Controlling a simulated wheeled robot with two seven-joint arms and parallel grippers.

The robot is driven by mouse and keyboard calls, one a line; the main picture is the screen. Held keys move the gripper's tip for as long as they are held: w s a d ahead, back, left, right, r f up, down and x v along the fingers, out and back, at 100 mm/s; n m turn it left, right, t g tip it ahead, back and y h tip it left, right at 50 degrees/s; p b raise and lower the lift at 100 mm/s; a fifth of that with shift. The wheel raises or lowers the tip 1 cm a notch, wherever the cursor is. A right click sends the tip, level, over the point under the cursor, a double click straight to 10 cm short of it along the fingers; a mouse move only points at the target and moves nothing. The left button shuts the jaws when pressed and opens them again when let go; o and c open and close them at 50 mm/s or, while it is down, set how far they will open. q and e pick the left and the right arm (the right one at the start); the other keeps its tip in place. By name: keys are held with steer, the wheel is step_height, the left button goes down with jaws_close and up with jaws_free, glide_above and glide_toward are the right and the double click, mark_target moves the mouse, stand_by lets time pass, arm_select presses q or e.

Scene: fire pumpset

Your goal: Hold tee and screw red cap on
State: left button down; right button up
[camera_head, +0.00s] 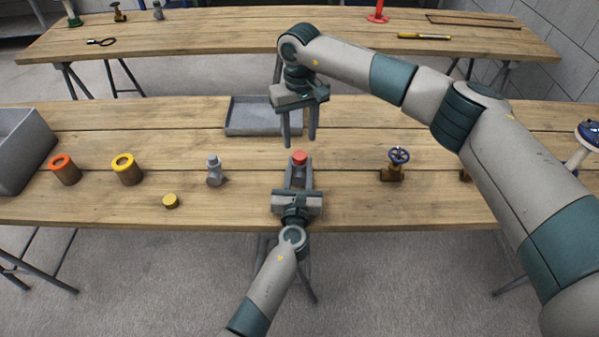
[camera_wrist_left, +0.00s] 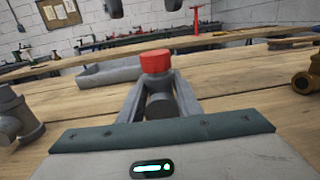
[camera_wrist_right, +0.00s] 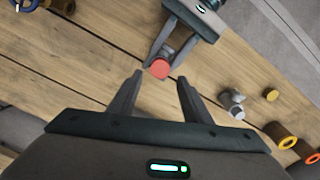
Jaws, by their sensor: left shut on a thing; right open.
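The red cap (camera_head: 299,157) sits on top of a grey tee held by my left gripper (camera_head: 298,178). In the left wrist view the red cap (camera_wrist_left: 155,61) is upright over the tee (camera_wrist_left: 161,104), whose body is between the two fingers. The cap (camera_wrist_right: 159,68) also shows in the right wrist view. I cannot tell how far it is threaded. My right gripper (camera_head: 299,143) points down above the cap, open and empty, apart from it. In the right wrist view its fingers (camera_wrist_right: 160,85) are spread, with the cap beyond the tips.
A second grey fitting (camera_head: 214,171) and a yellow cap (camera_head: 170,201) lie to the left. Orange-topped (camera_head: 64,169) and yellow-topped (camera_head: 126,169) cylinders stand further left. A grey tray (camera_head: 262,117) lies behind, and a blue-wheeled valve (camera_head: 393,165) stands right.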

mark_target(299, 155)
steer(key=shift+f, duration=3.2)
steer(key=shift+c, duration=0.7)
